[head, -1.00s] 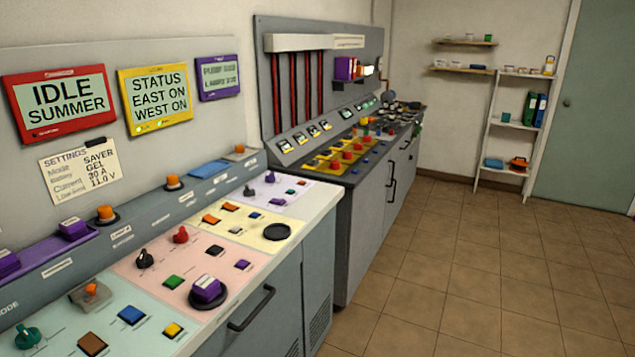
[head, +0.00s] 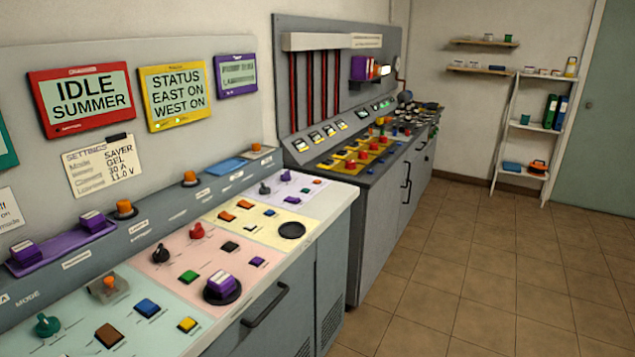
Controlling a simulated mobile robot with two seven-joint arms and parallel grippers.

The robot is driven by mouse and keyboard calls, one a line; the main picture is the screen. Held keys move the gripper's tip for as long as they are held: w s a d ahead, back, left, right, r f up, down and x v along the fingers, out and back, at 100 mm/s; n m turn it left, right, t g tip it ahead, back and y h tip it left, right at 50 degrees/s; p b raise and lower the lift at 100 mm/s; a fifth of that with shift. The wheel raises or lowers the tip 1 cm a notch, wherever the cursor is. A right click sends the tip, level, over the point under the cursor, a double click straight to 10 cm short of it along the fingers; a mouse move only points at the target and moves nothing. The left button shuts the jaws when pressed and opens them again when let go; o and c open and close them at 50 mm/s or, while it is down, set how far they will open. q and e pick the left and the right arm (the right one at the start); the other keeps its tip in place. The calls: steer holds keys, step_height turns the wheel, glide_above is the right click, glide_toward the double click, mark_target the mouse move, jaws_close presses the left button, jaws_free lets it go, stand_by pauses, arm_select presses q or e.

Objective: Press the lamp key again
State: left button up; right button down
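Neither of my grippers is in the head view. The near console (head: 130,290) carries several coloured keys on pastel panels. On the green panel are a brown key (head: 109,335), a blue key (head: 147,307) and a yellow key (head: 187,325). On the pink panel are a green key (head: 188,277), a black key (head: 230,246) and a small purple key (head: 258,262). The key labels are too small to read, so I cannot tell which one is the lamp key.
A red-framed display (head: 81,102) reads IDLE SUMMER. A yellow-framed display (head: 173,97) reads STATUS EAST ON WEST ON. A settings note (head: 100,165) hangs below. A second console (head: 362,165) stands beyond. The tiled floor (head: 470,270) at right is clear.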

arm_select(q)
jaws_close()
stand_by(1.2)
